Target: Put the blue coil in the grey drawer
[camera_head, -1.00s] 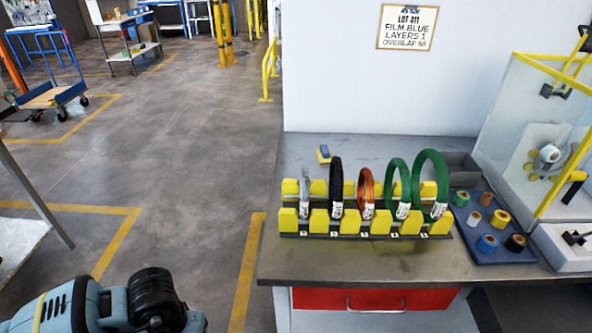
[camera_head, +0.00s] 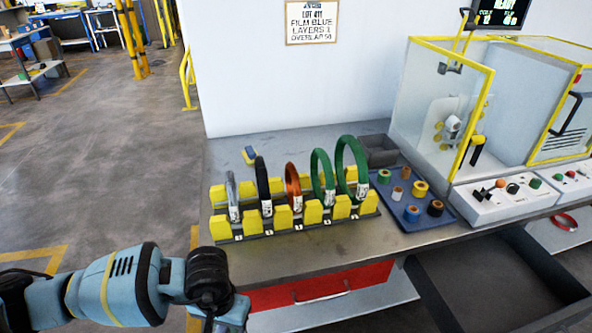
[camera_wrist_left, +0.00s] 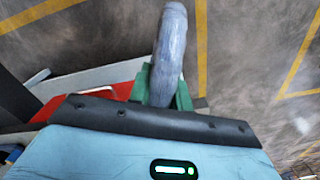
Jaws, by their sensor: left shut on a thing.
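The blue coil (camera_wrist_left: 171,55), pale blue-grey, shows edge-on in the left wrist view, between the green fingers of my left gripper (camera_wrist_left: 166,90), which is shut on it. In the head view my left arm enters at the lower left, and its fingers and the coil are below the picture's edge. The dark grey drawer (camera_head: 462,312) stands pulled open at the lower right, under the bench, well to the right of my left gripper. Its visible floor looks empty. My right gripper is in neither view.
A rack (camera_head: 285,226) on the bench (camera_head: 300,256) holds several coils. To its right are a blue tray (camera_head: 445,215) of tape rolls and a caged machine (camera_head: 440,110). A red drawer (camera_head: 330,284) is closed below the bench front. A red coil (camera_head: 564,222) lies at the far right.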

